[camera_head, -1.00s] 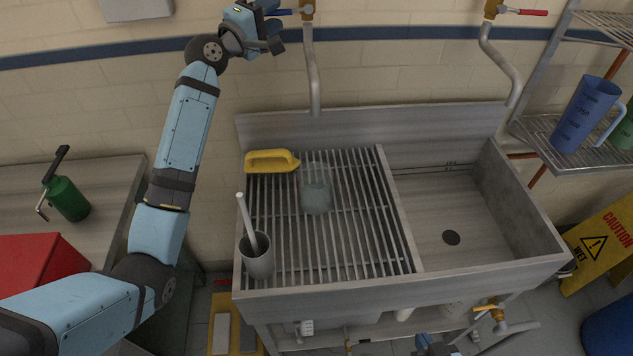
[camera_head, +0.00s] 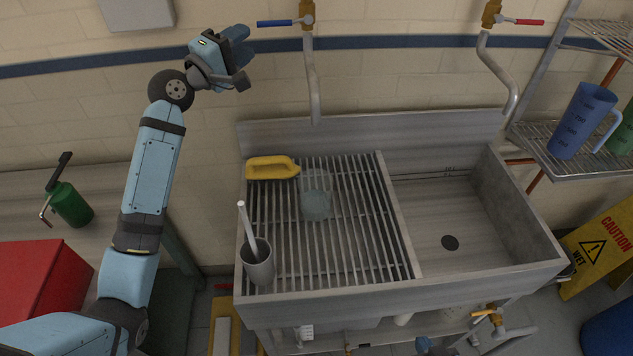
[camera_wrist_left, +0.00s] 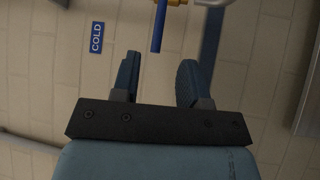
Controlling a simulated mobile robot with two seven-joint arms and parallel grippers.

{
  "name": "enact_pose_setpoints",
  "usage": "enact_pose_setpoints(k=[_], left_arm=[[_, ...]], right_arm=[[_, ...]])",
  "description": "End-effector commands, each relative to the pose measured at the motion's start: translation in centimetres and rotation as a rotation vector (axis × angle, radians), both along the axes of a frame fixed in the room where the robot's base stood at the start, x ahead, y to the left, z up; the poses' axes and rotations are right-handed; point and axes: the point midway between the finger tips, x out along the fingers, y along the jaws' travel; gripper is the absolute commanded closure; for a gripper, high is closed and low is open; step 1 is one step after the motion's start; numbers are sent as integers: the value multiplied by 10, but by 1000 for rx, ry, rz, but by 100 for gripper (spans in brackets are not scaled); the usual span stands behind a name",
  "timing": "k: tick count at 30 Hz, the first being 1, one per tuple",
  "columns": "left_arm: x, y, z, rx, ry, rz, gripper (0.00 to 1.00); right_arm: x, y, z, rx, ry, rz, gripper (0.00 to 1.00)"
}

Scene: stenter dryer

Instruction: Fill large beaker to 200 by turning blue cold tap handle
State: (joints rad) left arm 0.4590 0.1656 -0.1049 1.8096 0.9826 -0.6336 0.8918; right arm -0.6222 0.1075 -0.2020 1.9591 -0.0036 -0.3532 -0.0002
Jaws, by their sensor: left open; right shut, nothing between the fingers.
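The blue cold tap handle (camera_head: 275,23) points left from its brass valve (camera_head: 307,14), high on the wall. It also shows in the left wrist view (camera_wrist_left: 158,28), beyond my fingers. My left gripper (camera_head: 243,58) is open and empty, below and left of the handle, apart from it. Its fingers (camera_wrist_left: 158,82) also show in the wrist view. The clear large beaker (camera_head: 316,188) stands upright on the slatted rack under the cold spout (camera_head: 315,115). It holds some liquid; its marks are too small to read.
The sink basin (camera_head: 480,215) at right is empty. A red-handled tap (camera_head: 524,21) is at upper right. A blue jug (camera_head: 582,120) stands on the shelf.

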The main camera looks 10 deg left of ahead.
Motion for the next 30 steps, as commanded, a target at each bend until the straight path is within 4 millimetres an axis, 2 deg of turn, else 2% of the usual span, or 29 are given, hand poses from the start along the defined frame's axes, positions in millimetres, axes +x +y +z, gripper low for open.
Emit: enact_pose_setpoints(k=[13,26,30], left_arm=[[-42,29,-8,1,-1,1,59],[-46,31,-8,-1,-1,0,59],[-46,30,-8,-1,-1,0,59]], right_arm=[[0,0,3,0,-2,0,100],[1,0,5,1,-5,0,100],[0,7,7,1,0,21,100]])
